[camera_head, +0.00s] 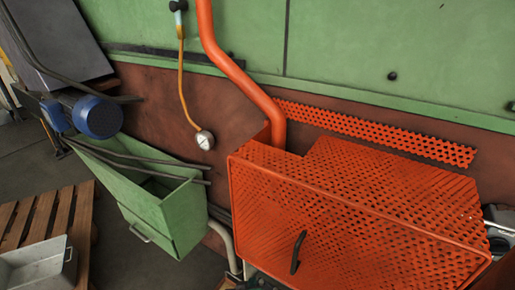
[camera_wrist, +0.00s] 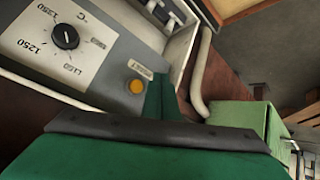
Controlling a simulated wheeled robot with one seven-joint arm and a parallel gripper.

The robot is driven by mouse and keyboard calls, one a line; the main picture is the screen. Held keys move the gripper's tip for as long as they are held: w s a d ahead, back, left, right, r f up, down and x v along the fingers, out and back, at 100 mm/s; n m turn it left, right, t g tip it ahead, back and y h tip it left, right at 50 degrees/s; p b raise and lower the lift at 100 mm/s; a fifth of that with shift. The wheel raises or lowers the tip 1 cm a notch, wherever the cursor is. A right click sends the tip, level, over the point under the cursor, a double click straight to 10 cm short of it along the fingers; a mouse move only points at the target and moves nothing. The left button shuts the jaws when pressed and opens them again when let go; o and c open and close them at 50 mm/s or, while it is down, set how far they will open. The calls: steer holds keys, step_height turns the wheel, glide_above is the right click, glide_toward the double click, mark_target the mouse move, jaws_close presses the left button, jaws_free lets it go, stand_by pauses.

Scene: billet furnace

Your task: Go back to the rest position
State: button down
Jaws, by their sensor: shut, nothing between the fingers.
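My gripper (camera_wrist: 166,88) shows in the wrist view as green fingers beyond a broad green body with a dark grey edge. The fingers are together and hold nothing. They are in front of a grey control panel (camera_wrist: 98,70) with a black temperature dial (camera_wrist: 65,37) and an orange button (camera_wrist: 136,87). I cannot tell whether they touch the panel. My gripper is not clearly visible in the head view.
An orange mesh guard (camera_head: 350,215) with a black handle fills the right of the head view. An orange pipe (camera_head: 240,75) runs down to it. A green bin (camera_head: 165,205) holding dark bars, a blue motor (camera_head: 98,117) and a wooden pallet (camera_head: 45,212) are at left.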

steer(key=s+a+r+n+t+y, duration=0.1)
steer(key=s+a+t+y, duration=0.1)
steer(key=s, duration=0.9)
steer(key=s+a+t+y, duration=0.1)
steer(key=s+a+t, duration=0.1)
steer(key=s, duration=0.8)
steer(key=s+d+r+m+t, duration=0.1)
steer(key=s+d+r, duration=0.1)
steer(key=s+r, duration=0.5)
steer(key=s+d+r+t, duration=0.1)
steer(key=s+d+r, duration=0.1)
steer(key=s+r, duration=0.5)
steer(key=s, duration=0.3)
steer(key=shift+d+r+m, duration=0.3)
steer(key=shift+r+m, duration=0.05)
steer(key=shift+m, duration=0.05)
steer(key=shift+d, duration=0.1)
